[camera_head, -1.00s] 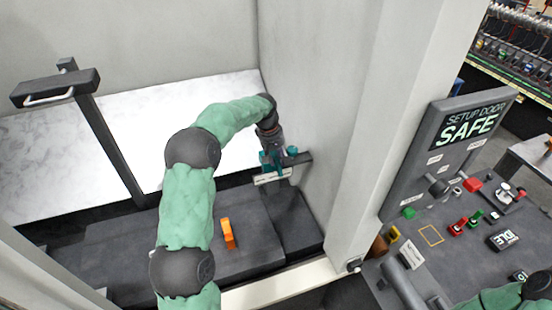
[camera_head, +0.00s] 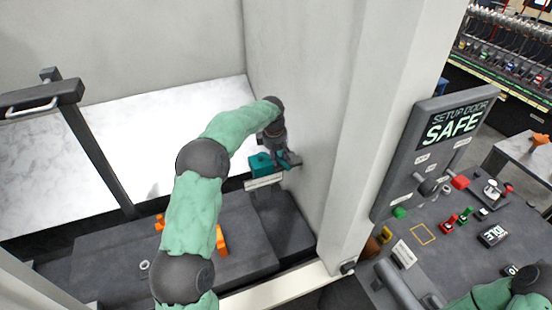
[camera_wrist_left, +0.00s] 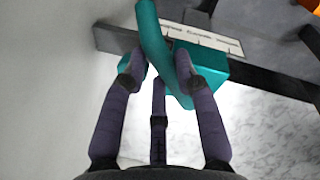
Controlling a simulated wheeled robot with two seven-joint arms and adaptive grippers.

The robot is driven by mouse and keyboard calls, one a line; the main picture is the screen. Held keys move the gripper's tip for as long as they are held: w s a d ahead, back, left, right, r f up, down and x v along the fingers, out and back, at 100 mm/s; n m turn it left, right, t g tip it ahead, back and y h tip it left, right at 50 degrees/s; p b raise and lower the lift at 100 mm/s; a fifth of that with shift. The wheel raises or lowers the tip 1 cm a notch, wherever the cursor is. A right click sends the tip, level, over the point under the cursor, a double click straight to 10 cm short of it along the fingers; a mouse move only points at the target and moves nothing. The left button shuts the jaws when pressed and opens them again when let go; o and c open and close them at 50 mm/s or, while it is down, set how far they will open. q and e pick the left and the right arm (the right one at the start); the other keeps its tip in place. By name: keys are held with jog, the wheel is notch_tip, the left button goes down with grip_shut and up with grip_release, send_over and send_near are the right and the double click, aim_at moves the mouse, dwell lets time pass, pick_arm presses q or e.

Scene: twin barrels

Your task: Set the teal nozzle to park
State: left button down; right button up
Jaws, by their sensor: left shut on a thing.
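The teal nozzle (camera_wrist_left: 163,50) is a curved teal piece in the left wrist view, running between the fingers of my left gripper (camera_wrist_left: 160,65). My left gripper (camera_head: 285,160) is shut on it, beside the grey inner wall in the head view. A teal block (camera_head: 261,165) sits just left of the gripper, on a dark bar above a white label strip (camera_head: 264,181). The strip also shows in the left wrist view (camera_wrist_left: 200,38), but its words are too blurred to read. The fingers hide part of the nozzle. My right gripper is not in view.
Orange pieces (camera_head: 221,240) stand on the dark grey bed (camera_head: 255,235) below my left arm. A pale wall and post (camera_head: 375,120) rise close to the right of the gripper. Right of it is a control panel with a screen (camera_head: 457,123) reading "SETUP DOOR SAFE".

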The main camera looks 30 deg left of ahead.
pick_arm(q)
jog(key=shift+w+n, duration=0.2)
jog(key=shift+n, duration=0.2)
jog(key=c, duration=0.9)
grip_release()
jog(key=r, duration=0.4)
jog(key=s+r, duration=0.1)
jog(key=r, duration=0.2)
jog(key=s+r, duration=0.1)
jog(key=r, duration=0.3)
jog(key=shift+s+r, duration=0.15)
jog(key=shift+r, duration=0.2)
jog(key=shift+f, duration=0.1)
